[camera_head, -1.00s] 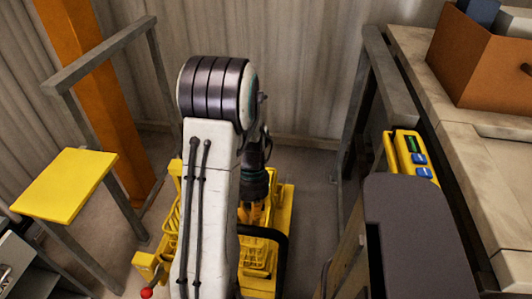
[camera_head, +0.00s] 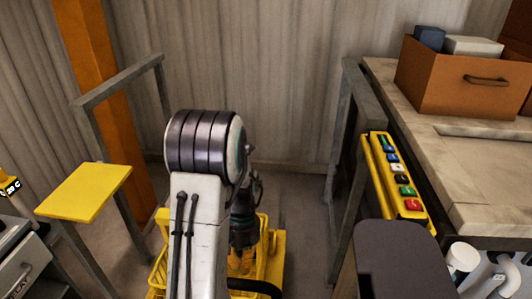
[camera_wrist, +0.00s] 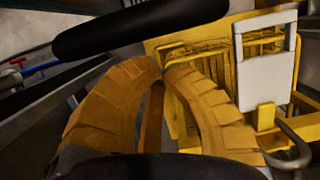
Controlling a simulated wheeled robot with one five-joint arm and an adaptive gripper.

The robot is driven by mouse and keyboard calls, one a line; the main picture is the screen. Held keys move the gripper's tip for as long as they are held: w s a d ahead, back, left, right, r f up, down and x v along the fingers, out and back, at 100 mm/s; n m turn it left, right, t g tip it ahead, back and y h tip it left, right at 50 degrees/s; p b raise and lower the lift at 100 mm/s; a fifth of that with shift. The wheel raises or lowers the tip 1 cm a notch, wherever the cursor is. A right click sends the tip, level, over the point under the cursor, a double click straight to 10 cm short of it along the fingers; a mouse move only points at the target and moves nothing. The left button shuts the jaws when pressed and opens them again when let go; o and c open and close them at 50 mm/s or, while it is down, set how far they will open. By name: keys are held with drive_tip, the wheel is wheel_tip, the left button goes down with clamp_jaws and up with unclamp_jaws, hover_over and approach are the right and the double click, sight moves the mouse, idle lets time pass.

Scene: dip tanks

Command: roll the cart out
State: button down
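The yellow cart (camera_head: 272,263) stands low in the head view, partly hidden behind my arm. Its black handle (camera_head: 256,286) shows at the bottom edge. My gripper (camera_head: 243,258) points down over the cart, just beyond the handle in the picture. In the wrist view the yellow ribbed fingers of my gripper (camera_wrist: 161,65) curve together and their tips meet, with nothing clear between them. A thick black bar (camera_wrist: 140,25), seemingly the handle, crosses above the tips, apart from them in the picture. The cart's yellow frame and a white plate (camera_wrist: 266,69) are behind the right finger.
A grey rail frame with a yellow panel (camera_head: 84,192) stands left, by an orange post (camera_head: 108,110). At right are another grey rail (camera_head: 352,130), a yellow button panel (camera_head: 398,180) and a bench with an orange box (camera_head: 445,82). Floor shows between cart and back wall.

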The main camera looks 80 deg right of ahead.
drive_tip(key=shift+d+r, duration=0.1)
drive_tip(key=shift+d, duration=0.05)
drive_tip(key=v, duration=1.2)
